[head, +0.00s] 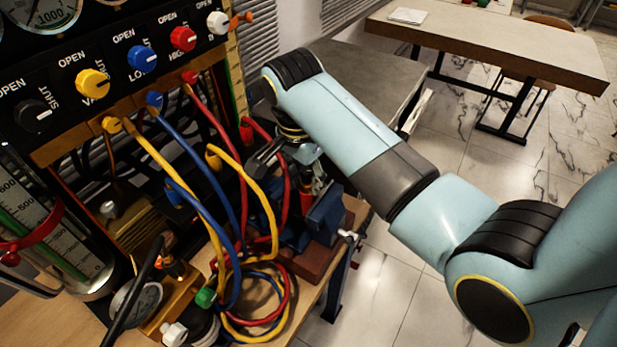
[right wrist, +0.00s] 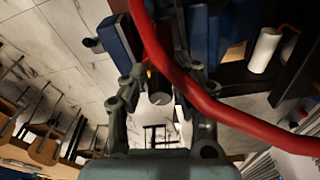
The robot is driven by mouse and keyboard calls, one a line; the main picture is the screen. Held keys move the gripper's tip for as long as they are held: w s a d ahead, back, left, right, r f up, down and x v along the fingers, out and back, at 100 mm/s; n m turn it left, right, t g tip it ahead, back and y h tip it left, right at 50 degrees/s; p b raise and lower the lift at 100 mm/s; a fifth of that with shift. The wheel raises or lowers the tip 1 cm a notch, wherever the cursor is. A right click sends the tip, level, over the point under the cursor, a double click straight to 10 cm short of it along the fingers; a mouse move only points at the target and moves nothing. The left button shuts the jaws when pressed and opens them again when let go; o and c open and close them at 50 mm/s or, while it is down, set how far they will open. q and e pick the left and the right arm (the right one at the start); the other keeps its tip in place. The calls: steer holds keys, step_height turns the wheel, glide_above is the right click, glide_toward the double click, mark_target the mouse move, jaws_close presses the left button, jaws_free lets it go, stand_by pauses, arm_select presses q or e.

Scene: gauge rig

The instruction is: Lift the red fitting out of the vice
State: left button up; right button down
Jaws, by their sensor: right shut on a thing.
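The blue vice (head: 327,216) stands at the bench's right end; its blue jaws also show in the right wrist view (right wrist: 122,38). The red fitting (head: 306,199) is upright at the vice jaws, below my right gripper (head: 282,158). In the right wrist view my right gripper (right wrist: 160,92) has its fingers either side of a dark cylindrical part between the vice jaws, and it is shut on the fitting. A red hose (right wrist: 190,88) crosses in front of the fingers and hides part of the grip. My left gripper is not in view.
The gauge panel with coloured knobs (head: 142,59) stands at left. Yellow, blue and red hoses (head: 240,235) hang and coil on the bench close beside the vice. A grey table (head: 375,75) is behind my right arm. Open floor lies to the right.

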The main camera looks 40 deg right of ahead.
steer(key=shift+r, duration=4.3)
